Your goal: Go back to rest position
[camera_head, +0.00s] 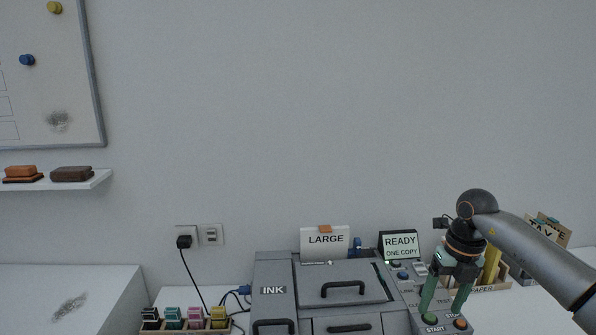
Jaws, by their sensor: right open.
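My right gripper (447,296) comes in from the right and points down over the right-hand control panel of the grey printer (272,308). Its two green fingers are spread apart with nothing between them. The fingertips are close to the START (433,328) and STOP buttons; I cannot tell whether they touch. My left gripper is not in view.
A box marked TAX (548,231) is partly behind my right arm. A wall shelf (60,182) holds two erasers. The left desk top (60,285) is mostly clear.

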